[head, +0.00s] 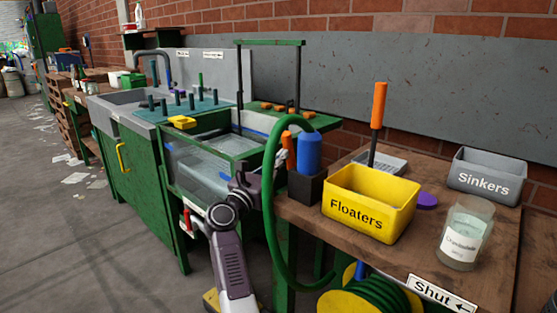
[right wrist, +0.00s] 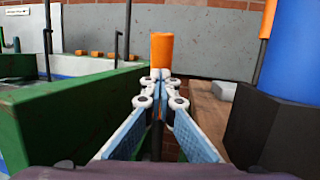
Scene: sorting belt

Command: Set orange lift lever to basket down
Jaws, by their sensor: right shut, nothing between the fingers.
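The orange lift lever (head: 288,150) stands upright by the right end of the water tank (head: 200,170), partly hidden by the green hose. In the right wrist view its orange grip (right wrist: 161,50) is straight ahead, just beyond my fingertips, with a dark rod below. My right gripper (right wrist: 160,78) is shut and empty, its tips close to the lever; I cannot tell whether they touch. In the head view my right gripper is largely behind the hose. My left gripper is not in view.
A blue cylinder (head: 309,152) in a black holder stands right of the lever. A green hose (head: 269,220) loops in front. The wooden table holds a yellow Floaters bin (head: 370,208), a grey Sinkers bin (head: 487,180), a jar (head: 464,238) and another orange-handled rod (head: 378,105).

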